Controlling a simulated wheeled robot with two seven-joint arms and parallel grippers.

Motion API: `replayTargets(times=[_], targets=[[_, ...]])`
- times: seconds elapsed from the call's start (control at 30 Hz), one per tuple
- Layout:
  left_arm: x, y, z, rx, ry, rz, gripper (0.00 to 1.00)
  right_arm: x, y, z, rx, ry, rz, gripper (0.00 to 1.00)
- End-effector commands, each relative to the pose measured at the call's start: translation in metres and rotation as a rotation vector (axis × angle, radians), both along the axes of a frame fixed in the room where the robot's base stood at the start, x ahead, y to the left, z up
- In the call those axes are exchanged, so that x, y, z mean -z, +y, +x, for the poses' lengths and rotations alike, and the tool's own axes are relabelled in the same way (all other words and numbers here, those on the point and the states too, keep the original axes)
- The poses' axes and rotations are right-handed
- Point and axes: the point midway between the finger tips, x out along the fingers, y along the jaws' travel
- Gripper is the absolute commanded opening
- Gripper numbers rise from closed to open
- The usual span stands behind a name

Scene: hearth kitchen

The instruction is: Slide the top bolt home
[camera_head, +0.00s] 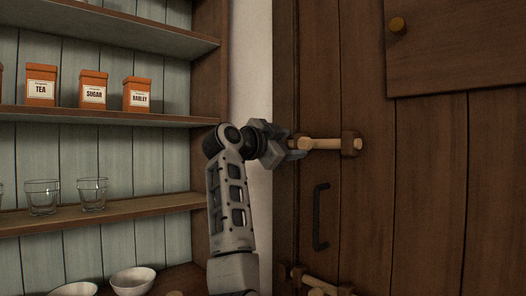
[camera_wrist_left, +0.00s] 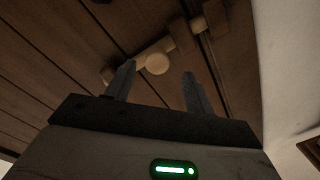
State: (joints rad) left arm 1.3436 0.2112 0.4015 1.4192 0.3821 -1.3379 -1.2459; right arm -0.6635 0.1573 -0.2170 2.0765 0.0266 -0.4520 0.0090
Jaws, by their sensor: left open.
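The top bolt (camera_head: 326,143) is a pale wooden bar lying level on the dark plank door, with a brown bracket (camera_head: 350,143) around its right part. In the left wrist view the bar (camera_wrist_left: 146,52) has a round pale knob (camera_wrist_left: 157,65), and its tip (camera_wrist_left: 199,24) shows beyond a bracket, close to a dark block (camera_wrist_left: 216,17). I cannot tell whether the tip is inside that block. My left gripper (camera_head: 293,149) is open at the bolt's left part, hiding some of it. Its two fingers (camera_wrist_left: 159,73) stand either side of the knob in the wrist view, apparently apart from it.
A black door handle (camera_head: 320,217) and a lower bolt (camera_head: 318,284) sit below. Shelves at left hold orange canisters (camera_head: 94,90), glasses (camera_head: 92,194) and bowls (camera_head: 132,281). A pale wall strip (camera_head: 251,65) separates shelves and door.

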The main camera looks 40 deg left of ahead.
Motion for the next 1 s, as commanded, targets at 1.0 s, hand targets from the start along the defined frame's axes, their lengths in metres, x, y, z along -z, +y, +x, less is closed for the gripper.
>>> replayTargets(times=[1.0], targets=[[0.000, 0.011, -0.105, 0.000, -0.001, -0.001, 0.54, 0.008, 0.008, 0.002, 0.020, -0.021, 0.071, 0.00]])
